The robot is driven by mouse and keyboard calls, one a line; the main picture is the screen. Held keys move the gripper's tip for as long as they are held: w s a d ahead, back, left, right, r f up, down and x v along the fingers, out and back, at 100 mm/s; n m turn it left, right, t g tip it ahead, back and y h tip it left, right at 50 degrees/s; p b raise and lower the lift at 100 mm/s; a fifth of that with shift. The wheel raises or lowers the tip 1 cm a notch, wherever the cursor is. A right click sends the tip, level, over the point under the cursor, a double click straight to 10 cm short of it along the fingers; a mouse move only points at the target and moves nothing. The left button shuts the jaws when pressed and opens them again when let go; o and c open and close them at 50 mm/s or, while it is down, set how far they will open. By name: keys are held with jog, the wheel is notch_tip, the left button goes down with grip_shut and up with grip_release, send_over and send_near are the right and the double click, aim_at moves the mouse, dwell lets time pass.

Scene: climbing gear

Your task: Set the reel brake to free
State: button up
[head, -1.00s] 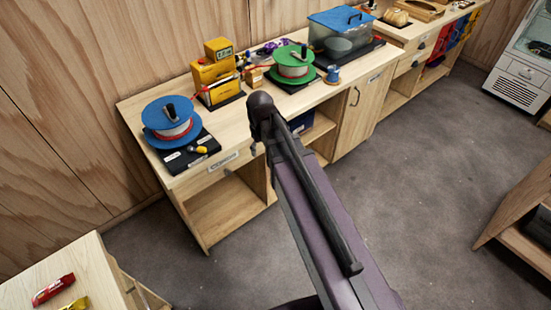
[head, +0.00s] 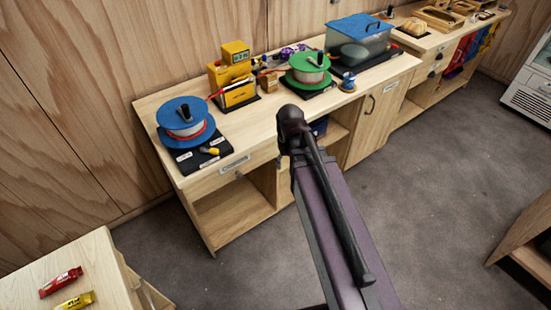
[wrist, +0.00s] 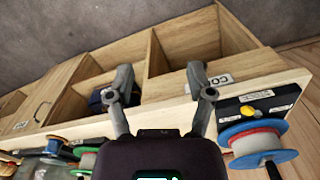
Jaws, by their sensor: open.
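A blue reel (head: 186,122) with pale line stands on a black base (head: 186,158) at the left end of the bench. A small yellow brake lever (head: 210,151) sits on the base's front part, between white labels too small to read. In the wrist view the picture is turned over; the blue reel (wrist: 257,143) and yellow lever (wrist: 250,111) are at the right. My gripper (wrist: 160,70) is open and empty, with its fingers apart from the lever, to its left in that view. In the head view my arm hides the gripper.
A wooden bench (head: 160,104) carries a yellow device (head: 234,78), a green reel (head: 308,66) and a lidded clear tub (head: 362,42). Open shelves lie below. Wrapped bars (head: 62,282) lie on a counter at lower left. Grey floor between is clear.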

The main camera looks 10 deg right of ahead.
notch_tip(320, 180, up, 4)
jog(key=n+p, duration=0.5)
jog(key=n, duration=0.7)
send_over(214, 150)
jog(key=shift+w+r, duration=0.1)
jog(key=shift+r, duration=0.1)
jog(key=shift+f+b, duration=0.1)
jog(key=shift+b, duration=0.3)
notch_tip(214, 150, down, 14)
jog(key=b, duration=1.3)
jog(key=shift+r, duration=0.2)
jog(key=shift+b, duration=0.3)
grip_shut()
